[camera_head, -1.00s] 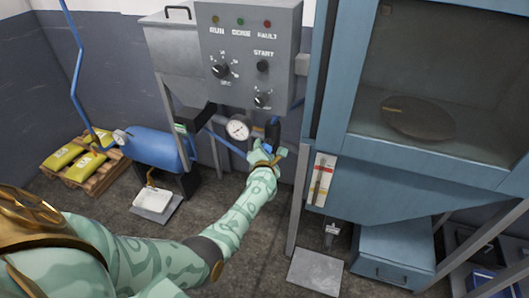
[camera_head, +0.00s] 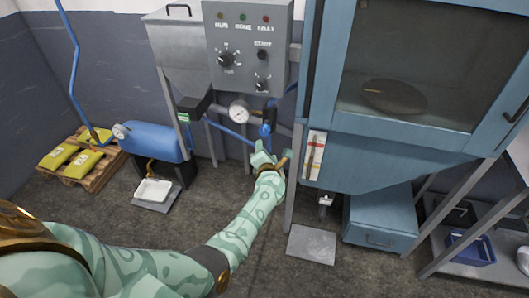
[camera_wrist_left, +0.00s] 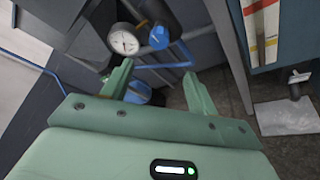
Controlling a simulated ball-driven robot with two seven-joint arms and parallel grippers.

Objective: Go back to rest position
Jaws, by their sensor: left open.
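My left gripper (camera_head: 265,158) is at the end of the patterned green arm that comes in from the left. It is just below the blue valve handle (camera_head: 265,130) and the round pressure gauge (camera_head: 239,112). In the left wrist view its two fingers (camera_wrist_left: 157,85) are spread apart with nothing between them. The gauge (camera_wrist_left: 123,40) and the blue handle (camera_wrist_left: 159,37) show beyond the fingertips, and a gap seems to lie between them and the fingers. My right gripper is not in view.
A blue cabinet (camera_head: 400,150) with a window stands right of the gripper; a dark round pan (camera_head: 393,97) lies inside. A grey control box (camera_head: 247,45) hangs above. A blue tank (camera_head: 155,141) and a pallet with yellow bags (camera_head: 85,163) stand left. Floor below is open.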

